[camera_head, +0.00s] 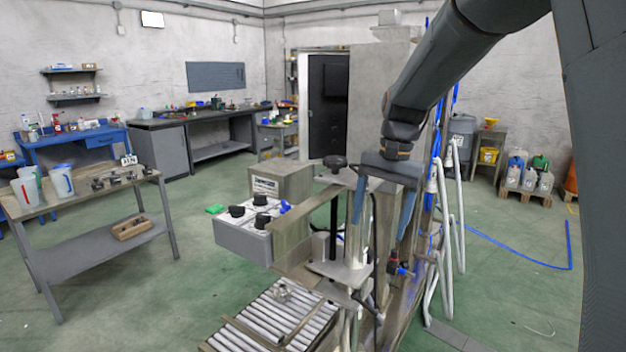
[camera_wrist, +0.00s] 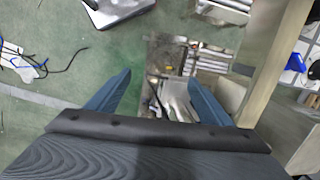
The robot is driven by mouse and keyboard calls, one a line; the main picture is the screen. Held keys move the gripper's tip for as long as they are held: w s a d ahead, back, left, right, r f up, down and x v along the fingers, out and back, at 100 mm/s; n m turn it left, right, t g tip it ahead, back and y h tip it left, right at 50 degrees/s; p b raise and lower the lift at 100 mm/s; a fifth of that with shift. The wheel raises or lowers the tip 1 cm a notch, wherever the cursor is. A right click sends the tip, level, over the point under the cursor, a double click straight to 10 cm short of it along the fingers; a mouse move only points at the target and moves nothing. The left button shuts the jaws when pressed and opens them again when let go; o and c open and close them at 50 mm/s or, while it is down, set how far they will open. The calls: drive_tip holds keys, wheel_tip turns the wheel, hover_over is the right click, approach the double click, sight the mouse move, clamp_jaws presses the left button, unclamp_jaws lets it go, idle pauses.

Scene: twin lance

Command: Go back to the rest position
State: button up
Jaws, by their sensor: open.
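My gripper (camera_head: 381,212) hangs at the end of my dark grey arm, near the middle of the head view. Its two blue fingers point down and stand apart with nothing between them that I can see held. It is beside the machine with the black knob (camera_head: 335,162) and upright post, on the right of the control box. In the wrist view the open gripper (camera_wrist: 165,95) shows both blue fingers, with metal machine parts (camera_wrist: 178,100) below. I cannot tell how far the fingers are from those parts.
A roller conveyor (camera_head: 262,322) lies below the machine. The control box (camera_head: 243,238) with black knobs is to its left. A table (camera_head: 98,190) with pitchers stands at left.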

drive_tip(key=s+d+f+n+t+h, duration=0.1)
drive_tip(key=s+d+f+n, duration=0.1)
drive_tip(key=s+f, duration=0.5)
drive_tip(key=s+d+f+n+t, duration=0.1)
drive_tip(key=s+f+n, duration=0.3)
drive_tip(key=s, duration=0.9)
wheel_tip(320, 180, down, 3)
drive_tip(key=shift+s+d+r+h+b, duration=0.1)
drive_tip(key=shift+s+d+h+b, duration=0.3)
drive_tip(key=shift+d, duration=0.35)
